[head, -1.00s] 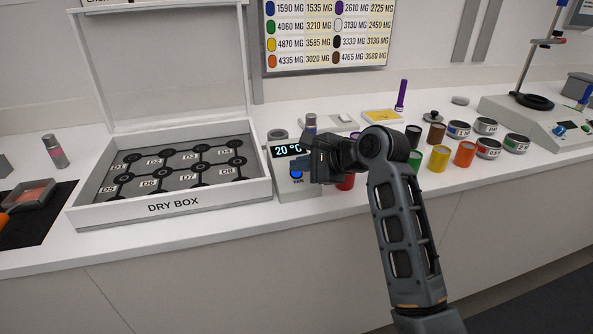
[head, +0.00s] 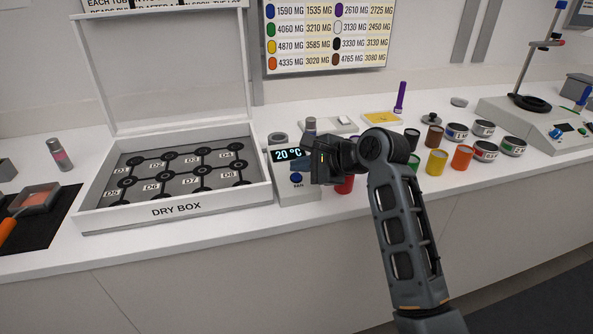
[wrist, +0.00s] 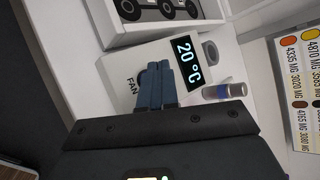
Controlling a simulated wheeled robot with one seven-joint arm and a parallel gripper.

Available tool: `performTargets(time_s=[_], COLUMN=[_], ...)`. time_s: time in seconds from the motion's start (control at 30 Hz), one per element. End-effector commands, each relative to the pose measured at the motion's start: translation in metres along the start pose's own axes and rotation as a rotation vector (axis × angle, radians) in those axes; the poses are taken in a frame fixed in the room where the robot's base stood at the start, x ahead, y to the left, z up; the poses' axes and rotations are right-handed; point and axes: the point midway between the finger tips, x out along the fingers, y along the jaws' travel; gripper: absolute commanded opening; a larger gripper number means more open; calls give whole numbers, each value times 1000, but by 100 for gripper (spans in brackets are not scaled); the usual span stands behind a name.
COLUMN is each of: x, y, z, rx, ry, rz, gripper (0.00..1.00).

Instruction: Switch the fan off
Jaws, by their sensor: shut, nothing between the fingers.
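The fan's control unit (head: 290,195) is a light box beside the drying box, with a lit "20 °C" display (head: 287,155). Its round fan button (head: 297,178) is dark blue, above the "FAN" label. My gripper (head: 298,164) is shut and empty, with its fingers over the unit between display and button. I cannot tell whether the fingertips touch the unit.
The open dry box (head: 178,207) with its raised clear lid stands left of the unit. A red jar (head: 344,185) and several other coloured jars stand to the right. The counter's front strip is clear.

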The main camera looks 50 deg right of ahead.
Motion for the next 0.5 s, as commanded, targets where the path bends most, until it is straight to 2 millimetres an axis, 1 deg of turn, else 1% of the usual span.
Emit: performTargets(time_s=[0.3,0.5], x=[-1,-9], y=[0,-7], z=[0,6], rx=[0,0], ry=[0,0], rz=[0,1], gripper=[0,0])
